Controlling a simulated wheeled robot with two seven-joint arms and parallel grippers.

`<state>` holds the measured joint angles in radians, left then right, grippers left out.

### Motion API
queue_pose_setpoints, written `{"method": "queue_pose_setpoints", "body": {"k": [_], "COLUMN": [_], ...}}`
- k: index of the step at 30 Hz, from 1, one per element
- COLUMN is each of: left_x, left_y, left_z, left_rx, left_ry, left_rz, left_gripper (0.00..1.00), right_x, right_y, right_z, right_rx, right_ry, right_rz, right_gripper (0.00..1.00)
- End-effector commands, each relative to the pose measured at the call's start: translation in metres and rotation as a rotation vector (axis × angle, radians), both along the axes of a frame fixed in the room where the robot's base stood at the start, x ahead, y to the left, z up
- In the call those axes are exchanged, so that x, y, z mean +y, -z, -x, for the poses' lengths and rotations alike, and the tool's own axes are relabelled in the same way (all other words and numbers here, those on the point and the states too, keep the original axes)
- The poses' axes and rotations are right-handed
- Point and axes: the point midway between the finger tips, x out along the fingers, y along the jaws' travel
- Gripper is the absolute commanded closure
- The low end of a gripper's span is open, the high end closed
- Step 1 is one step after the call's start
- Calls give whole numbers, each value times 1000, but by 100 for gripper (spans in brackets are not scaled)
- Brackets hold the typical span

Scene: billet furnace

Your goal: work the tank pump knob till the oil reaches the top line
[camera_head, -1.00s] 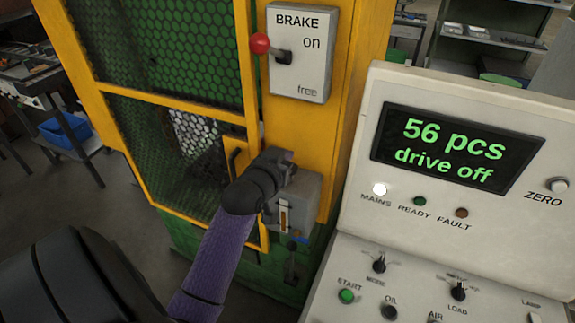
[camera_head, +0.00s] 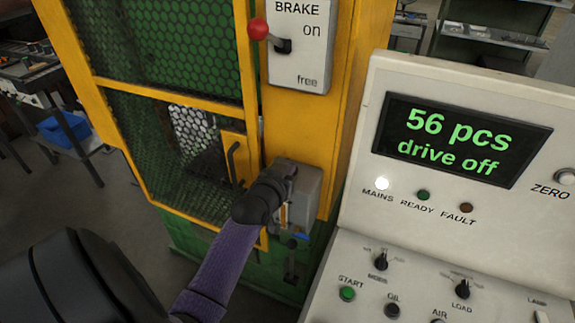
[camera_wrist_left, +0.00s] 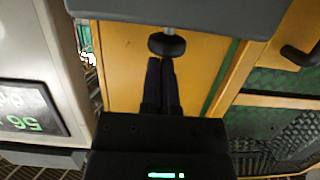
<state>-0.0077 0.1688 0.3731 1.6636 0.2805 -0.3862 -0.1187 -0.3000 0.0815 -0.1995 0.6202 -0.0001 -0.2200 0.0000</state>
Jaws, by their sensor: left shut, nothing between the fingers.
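The grey oil tank (camera_head: 309,190) is fixed to the yellow post below the brake plate. Its narrow sight glass (camera_head: 284,216) is partly covered by my left wrist, and I cannot read the oil level or the top line. The black round pump knob (camera_wrist_left: 167,44) shows on its stem in the left wrist view, which is upside down; in the head view my gripper hides it. My left gripper (camera_wrist_left: 161,60) is shut and empty, its fingertips just above the knob's top. I cannot tell whether they touch it. My right gripper is out of view.
The brake plate (camera_head: 300,45) with its red-balled lever is above the tank. A door handle (camera_head: 234,163) on the yellow mesh guard is to the left. The cream control desk (camera_head: 352,210) stands close on the right; its screen (camera_head: 460,140) reads "56 pcs drive off".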

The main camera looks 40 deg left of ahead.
Motion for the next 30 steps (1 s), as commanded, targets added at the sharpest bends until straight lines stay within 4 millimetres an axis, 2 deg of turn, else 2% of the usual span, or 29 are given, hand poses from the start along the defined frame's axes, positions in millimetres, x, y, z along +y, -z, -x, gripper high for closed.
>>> {"method": "queue_pose_setpoints", "body": {"k": [1, 11, 14, 17, 20, 24, 30], "left_x": [0, 0, 0, 0, -7, -16, -26], "left_y": [6, -1, -19, -47, -45, -51, -59], "left_z": [0, 0, -4, -9, 12, 44, 74], "left_rx": [4, 5, 3, 1, 3, 2, 1], "left_ry": [0, 1, 2, 3, 3, 3, 2], "left_rz": [0, 2, 1, -1, 0, -1, 0], "left_gripper": [100, 100, 100, 100, 100, 100, 100], "right_x": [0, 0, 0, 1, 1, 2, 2], "right_y": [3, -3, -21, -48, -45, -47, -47], "right_z": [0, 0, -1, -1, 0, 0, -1], "right_rx": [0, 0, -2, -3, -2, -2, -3], "right_ry": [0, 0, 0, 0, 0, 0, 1], "right_rz": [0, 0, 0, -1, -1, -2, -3], "right_gripper": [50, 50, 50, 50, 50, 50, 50]}}
